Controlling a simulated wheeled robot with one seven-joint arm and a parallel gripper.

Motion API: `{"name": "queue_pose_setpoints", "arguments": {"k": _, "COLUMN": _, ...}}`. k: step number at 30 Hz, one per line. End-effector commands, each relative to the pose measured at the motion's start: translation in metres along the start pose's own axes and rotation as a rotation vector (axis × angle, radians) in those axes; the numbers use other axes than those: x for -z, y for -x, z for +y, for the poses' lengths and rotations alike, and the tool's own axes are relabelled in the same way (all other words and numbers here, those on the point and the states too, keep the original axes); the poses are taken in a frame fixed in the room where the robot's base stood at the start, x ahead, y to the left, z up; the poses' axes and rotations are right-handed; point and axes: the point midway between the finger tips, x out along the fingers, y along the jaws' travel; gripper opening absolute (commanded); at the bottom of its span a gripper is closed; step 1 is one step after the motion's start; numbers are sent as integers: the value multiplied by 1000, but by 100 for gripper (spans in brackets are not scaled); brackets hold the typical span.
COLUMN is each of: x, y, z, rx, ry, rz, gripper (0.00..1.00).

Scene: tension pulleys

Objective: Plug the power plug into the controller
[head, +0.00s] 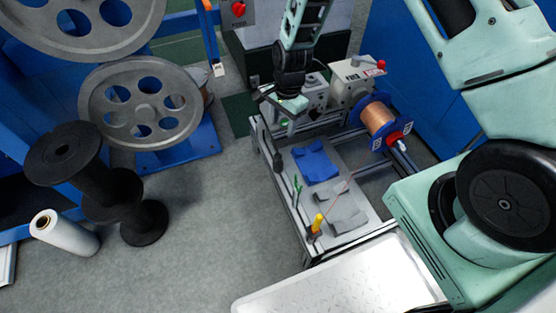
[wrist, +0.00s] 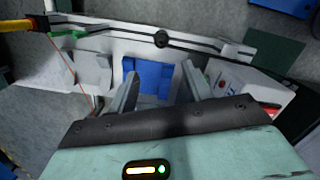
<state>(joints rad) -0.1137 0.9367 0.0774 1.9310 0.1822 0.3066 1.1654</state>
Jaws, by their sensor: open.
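My gripper (head: 280,105) hangs over the far end of the workbench, below my dark wrist. In the wrist view its two fingers (wrist: 160,75) are spread apart with nothing between them. A small grey box with knobs (head: 314,92), possibly the controller, stands on the bench just right of my gripper and is partly hidden by it. In the wrist view a grey box with a red button (wrist: 235,88) is right of the fingers; I cannot tell if it is the same one. I cannot make out the power plug in either view.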

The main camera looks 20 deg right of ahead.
Motion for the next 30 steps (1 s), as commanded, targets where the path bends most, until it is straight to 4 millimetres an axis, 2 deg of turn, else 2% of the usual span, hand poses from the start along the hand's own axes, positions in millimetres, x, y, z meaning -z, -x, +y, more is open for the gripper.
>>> {"name": "queue_pose_setpoints", "arguments": {"k": 1, "x": 0, "y": -17, "z": 1, "rx": -4, "ry": 0, "rz": -2, "gripper": 50}}
{"name": "queue_pose_setpoints", "arguments": {"k": 3, "x": 0, "y": -32, "z": 1, "rx": -4, "ry": 1, "rz": -2, "gripper": 50}}
{"name": "queue_pose_setpoints", "arguments": {"k": 9, "x": 0, "y": -74, "z": 1, "rx": -3, "ry": 1, "rz": -1, "gripper": 50}}
{"name": "queue_pose_setpoints", "arguments": {"k": 13, "x": 0, "y": -93, "z": 1, "rx": -3, "ry": 1, "rz": -1, "gripper": 50}}
{"name": "queue_pose_setpoints", "arguments": {"k": 17, "x": 0, "y": -101, "z": 0, "rx": -1, "ry": 1, "rz": -1, "gripper": 50}}
{"name": "queue_pose_setpoints", "arguments": {"k": 30, "x": 0, "y": -107, "z": 0, "rx": -1, "ry": 2, "rz": -1, "gripper": 50}}
